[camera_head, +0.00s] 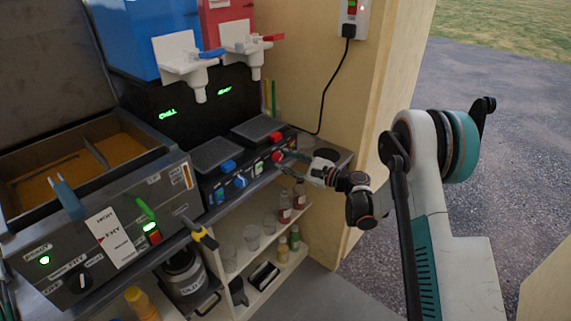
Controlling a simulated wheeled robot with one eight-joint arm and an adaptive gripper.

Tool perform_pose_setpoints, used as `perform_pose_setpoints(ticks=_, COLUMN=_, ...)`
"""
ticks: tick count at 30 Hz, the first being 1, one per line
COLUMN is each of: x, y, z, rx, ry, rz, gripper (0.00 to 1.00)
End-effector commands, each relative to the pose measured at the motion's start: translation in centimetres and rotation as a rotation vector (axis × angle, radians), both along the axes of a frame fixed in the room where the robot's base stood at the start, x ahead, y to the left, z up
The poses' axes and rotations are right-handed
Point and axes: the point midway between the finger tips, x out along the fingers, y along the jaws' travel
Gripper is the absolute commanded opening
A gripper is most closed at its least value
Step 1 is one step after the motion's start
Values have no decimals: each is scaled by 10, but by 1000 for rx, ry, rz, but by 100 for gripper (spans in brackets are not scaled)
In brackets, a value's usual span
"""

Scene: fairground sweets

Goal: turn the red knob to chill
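The slush machine's dark front panel (206,187) has red controls at its right end. A red knob (277,156) sits low on the panel, with another red control (276,137) just above it. My gripper (286,162) reaches in from the right with its fingertips right at the lower red knob. I cannot tell whether they touch or grip it, or how far apart they are. A green display on the left reads CHILL (167,114). The right green display (224,90) is too small to read surely.
Blue controls (241,181) sit left on the same panel. Blue and red tanks with white taps (254,47) stand above. A fryer (110,235) is at left. Shelves with bottles (284,205) are below. A wooden wall (375,80) and black cable (325,90) are behind my arm.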

Motion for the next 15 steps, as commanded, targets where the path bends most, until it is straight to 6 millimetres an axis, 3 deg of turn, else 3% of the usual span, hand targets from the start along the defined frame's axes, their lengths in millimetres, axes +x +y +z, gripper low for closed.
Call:
perform_pose_setpoints(ticks=13, x=6, y=10, z=1, rx=0, ry=0, rz=-1, gripper=36)
perform_pose_setpoints(ticks=15, x=6, y=10, z=1, rx=0, ry=0, rz=-1, gripper=23)
